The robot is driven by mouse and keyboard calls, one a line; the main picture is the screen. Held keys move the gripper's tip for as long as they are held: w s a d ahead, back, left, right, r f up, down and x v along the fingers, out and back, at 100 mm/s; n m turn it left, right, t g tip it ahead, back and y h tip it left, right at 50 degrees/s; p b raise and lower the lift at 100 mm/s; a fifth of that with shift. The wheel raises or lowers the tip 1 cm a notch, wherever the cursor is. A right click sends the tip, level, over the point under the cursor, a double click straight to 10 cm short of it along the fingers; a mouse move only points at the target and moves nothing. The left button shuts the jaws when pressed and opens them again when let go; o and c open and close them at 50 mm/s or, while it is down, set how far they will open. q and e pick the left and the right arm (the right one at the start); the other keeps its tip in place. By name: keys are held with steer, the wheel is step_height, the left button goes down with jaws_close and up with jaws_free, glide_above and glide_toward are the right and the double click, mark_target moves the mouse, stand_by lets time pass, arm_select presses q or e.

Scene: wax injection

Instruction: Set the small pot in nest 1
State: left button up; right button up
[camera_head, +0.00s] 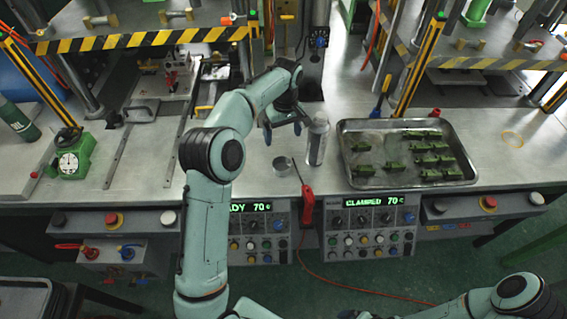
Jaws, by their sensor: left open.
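A small grey metal pot (282,165) stands on the steel bench near its front edge, left of a taller silver can (317,142). I take this to be the small pot. My left gripper (283,131) is open, with its fingers pointing down behind the pot in the picture. Nothing shows between the fingers, and they look apart from the pot. One finger is close to the can; I cannot tell whether they touch. I cannot make out which place is nest 1.
A steel tray (345,177) with several green parts lies to the right. A red-handled tool (307,205) hangs at the bench's front edge. Control panels with lit displays sit below. A green dial gauge (72,160) stands at left. Press frames with striped bars rise behind.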

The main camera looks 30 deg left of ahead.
arm_select(q)
steer(key=b, duration=0.1)
glide_above(281, 168)
steer(key=f, duration=0.7)
steer(key=shift+w+f, duration=0.1)
steer(key=shift+w, duration=0.1)
steer(key=shift+f, duration=0.55)
step_height(281, 168, down, 5)
steer(key=shift+s+a+b, duration=0.1)
steer(key=shift+s+b, duration=0.05)
steer(key=shift+b, duration=0.15)
arm_select(e)
steer(key=s+f, duration=0.2)
steer(key=shift+s+f, duration=0.15)
steer(key=shift+s, duration=0.2)
arm_select(q)
steer(key=shift+c, duration=0.2)
steer(key=c, duration=1.1)
